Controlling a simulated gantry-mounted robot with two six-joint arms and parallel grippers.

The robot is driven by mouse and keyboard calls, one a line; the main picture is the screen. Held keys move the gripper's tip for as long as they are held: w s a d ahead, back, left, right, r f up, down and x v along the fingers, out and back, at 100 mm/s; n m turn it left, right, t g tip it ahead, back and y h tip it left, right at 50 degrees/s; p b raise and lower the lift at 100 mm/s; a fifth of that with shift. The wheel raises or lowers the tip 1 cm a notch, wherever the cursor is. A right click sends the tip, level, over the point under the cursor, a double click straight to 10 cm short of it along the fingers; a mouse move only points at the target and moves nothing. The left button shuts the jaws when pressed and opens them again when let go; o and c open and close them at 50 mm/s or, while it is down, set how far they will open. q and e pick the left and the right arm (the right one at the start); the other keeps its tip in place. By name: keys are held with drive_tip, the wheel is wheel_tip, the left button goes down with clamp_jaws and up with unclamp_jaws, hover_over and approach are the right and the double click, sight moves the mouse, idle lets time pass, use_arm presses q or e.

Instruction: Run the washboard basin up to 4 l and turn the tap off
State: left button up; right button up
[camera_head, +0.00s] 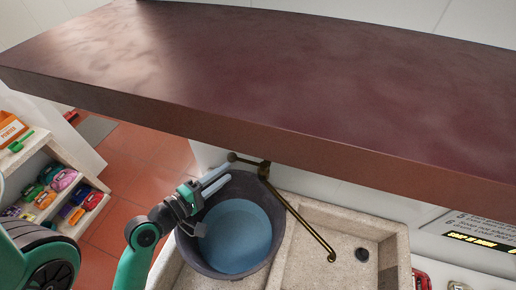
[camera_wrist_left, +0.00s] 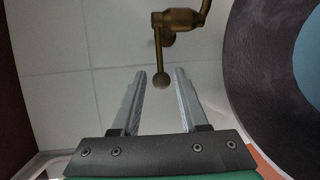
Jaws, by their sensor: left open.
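A dark round basin (camera_head: 190,250) stands in the left part of the stone washboard (camera_head: 305,268). Blue water (camera_head: 236,235) shows inside it. The brass tap (camera_head: 264,169) is on the wall behind, and its long spout (camera_head: 308,228) points away from the basin, its end over the right compartment. No stream is visible. My left gripper (camera_head: 229,171) is open and empty above the basin's back rim. In the left wrist view the tap's lever (camera_wrist_left: 159,50) hangs with its ball end just beyond and between my open fingertips (camera_wrist_left: 160,74). My right gripper is not in view.
A thick dark red slab (camera_head: 270,90) overhangs the back of the washboard. A dark drain (camera_head: 361,254) lies in the empty right compartment. A shelf (camera_head: 70,165) with colourful items stands at left. A panel with a lit yellow display (camera_head: 480,241) is at right; I cannot read it.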

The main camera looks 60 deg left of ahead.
sight(244, 160)
use_arm(q)
drive_tip(key=b+x, duration=0.1)
drive_tip(key=x, duration=1)
drive_tip(key=shift+w, duration=0.2)
drive_tip(key=shift+a, duration=0.1)
drive_tip(key=shift+f, duration=0.1)
clamp_jaws()
idle(0.7)
